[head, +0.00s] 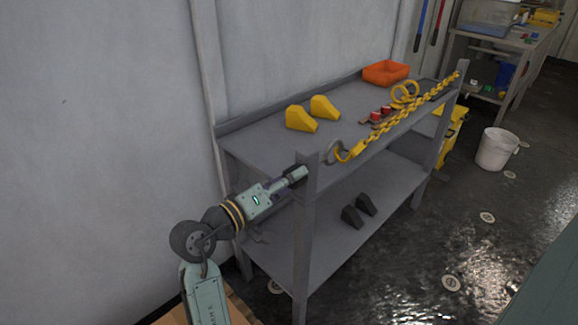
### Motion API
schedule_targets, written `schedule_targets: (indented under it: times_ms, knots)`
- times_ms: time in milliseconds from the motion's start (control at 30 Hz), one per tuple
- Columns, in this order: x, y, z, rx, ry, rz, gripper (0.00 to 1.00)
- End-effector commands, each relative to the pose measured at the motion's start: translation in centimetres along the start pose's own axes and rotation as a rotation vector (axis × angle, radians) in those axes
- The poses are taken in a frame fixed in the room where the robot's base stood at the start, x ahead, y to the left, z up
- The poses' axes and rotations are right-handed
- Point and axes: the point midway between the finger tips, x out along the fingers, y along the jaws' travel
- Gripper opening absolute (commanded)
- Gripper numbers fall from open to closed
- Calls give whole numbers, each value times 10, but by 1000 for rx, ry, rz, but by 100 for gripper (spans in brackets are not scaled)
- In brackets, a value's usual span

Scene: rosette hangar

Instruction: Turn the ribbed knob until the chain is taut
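A yellow chain (400,122) runs along the front of a grey two-level shelf unit, from a yellow hook (347,154) near the left front post to the right post. It hangs in a slight sag. A small grey round part (335,146) sits beside the hook; I cannot tell whether it is the ribbed knob. No ribbing is clear in this view. My gripper (298,174) is at the left front post (305,195), pointing right, below and left of the hook. Its fingertips are small and dark against the post, so their opening and any contact are unclear.
The shelf's top (265,142) holds two yellow wedges (312,112), an orange tray (386,72), yellow rings (405,93) and small red-topped parts (377,116). Dark wedges (358,211) lie on the lower shelf. A white bucket (496,149) stands on open floor at right.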

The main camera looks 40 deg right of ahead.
Motion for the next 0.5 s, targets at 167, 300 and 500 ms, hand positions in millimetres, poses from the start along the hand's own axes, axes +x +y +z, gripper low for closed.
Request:
schedule_targets:
  times_ms: [167, 300, 500]
  knots:
    - [0, 5, -4, -159, 0, -1, 55]
    - [0, 5, -4, -277, 0, -1, 55]
    - [0, 5, -4, -441, 0, -1, 55]
